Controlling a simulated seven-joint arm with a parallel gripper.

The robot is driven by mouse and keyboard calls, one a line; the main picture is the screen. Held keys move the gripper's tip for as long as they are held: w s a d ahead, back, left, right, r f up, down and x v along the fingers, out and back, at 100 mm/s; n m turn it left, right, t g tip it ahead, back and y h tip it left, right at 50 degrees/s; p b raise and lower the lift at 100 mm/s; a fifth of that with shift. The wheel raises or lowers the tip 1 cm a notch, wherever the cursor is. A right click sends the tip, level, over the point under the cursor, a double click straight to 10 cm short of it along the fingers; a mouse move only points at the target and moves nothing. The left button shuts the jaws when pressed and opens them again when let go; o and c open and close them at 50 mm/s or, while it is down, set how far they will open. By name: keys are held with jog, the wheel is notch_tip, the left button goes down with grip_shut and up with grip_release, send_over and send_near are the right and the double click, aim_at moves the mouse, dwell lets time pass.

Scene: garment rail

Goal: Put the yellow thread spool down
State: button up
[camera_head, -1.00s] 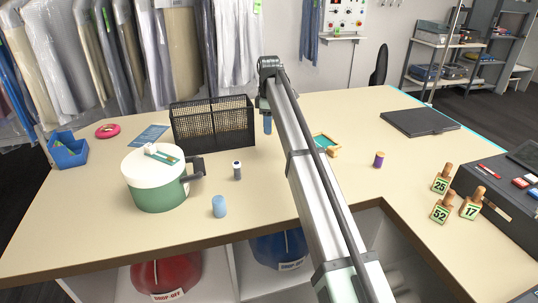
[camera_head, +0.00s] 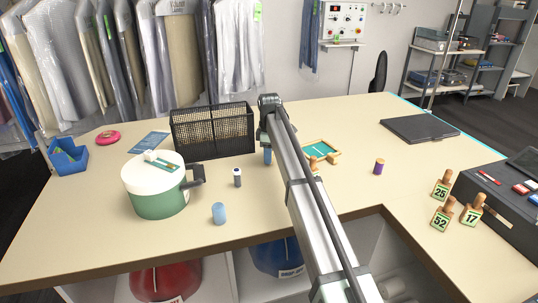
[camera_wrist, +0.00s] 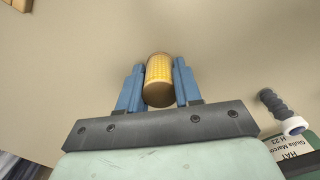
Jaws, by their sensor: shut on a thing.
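The yellow thread spool (camera_wrist: 158,80) stands between the two blue fingers of my gripper (camera_wrist: 159,66) in the wrist view, and both fingers press on its sides. In the head view my gripper (camera_head: 267,156) hangs low over the beige table (camera_head: 110,235), right beside the black mesh basket's right end. The spool is hidden there behind the fingers and my arm. I cannot tell whether its base touches the table.
A green wooden-edged tray (camera_head: 321,149) and a purple spool (camera_head: 379,167) are to the right. Bare table lies between these two.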

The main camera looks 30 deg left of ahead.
jog(key=shift+f, duration=0.15)
jog(key=o, duration=1)
notch_tip(320, 180, up, 12)
jog(key=shift+r, duration=0.2)
